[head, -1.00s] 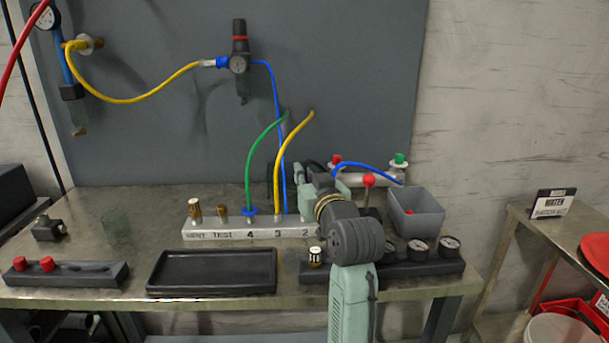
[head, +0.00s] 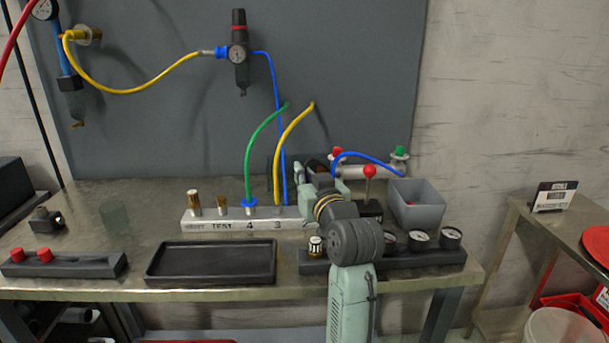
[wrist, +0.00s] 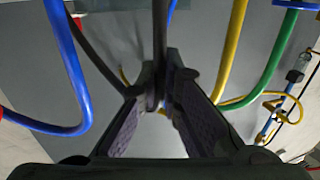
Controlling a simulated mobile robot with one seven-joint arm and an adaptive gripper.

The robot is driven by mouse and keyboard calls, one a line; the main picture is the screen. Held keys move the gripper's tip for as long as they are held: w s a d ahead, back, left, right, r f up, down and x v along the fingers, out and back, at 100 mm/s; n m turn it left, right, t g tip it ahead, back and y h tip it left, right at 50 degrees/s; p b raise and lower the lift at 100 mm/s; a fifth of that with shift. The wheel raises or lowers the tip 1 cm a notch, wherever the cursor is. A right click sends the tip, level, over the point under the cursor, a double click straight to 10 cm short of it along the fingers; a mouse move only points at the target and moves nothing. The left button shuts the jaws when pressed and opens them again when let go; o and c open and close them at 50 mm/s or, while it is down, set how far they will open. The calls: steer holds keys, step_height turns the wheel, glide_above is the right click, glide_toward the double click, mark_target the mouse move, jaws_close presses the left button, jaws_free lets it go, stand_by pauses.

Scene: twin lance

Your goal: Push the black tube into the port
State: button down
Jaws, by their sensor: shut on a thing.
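My gripper (wrist: 160,88) is shut on the black tube (wrist: 160,35) in the wrist view, with the tube running up from between the fingertips. A dark length of tube also curves in from the upper left there. In the head view my arm hides the gripper's fingertips and most of the tube. The silver port block (head: 240,225) lies on the bench, marked VENT, TEST, 4 and 3 from the left. Its right end is behind my arm. The green tube (head: 249,165) stands in port 4 and the yellow tube (head: 282,150) in port 3. The black tube's end cannot be seen.
A blue tube (wrist: 70,80) loops left of the fingers in the wrist view. A black tray (head: 210,262) lies before the block. A gauge bar (head: 440,259), a red-knobbed lever (head: 369,172) and a grey bin (head: 420,205) stand to the right.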

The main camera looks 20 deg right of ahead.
steer(key=shift+f, duration=0.15)
steer(key=c, duration=1.7)
jaws_free()
steer(key=s, duration=1.2)
steer(key=shift+a, duration=0.15)
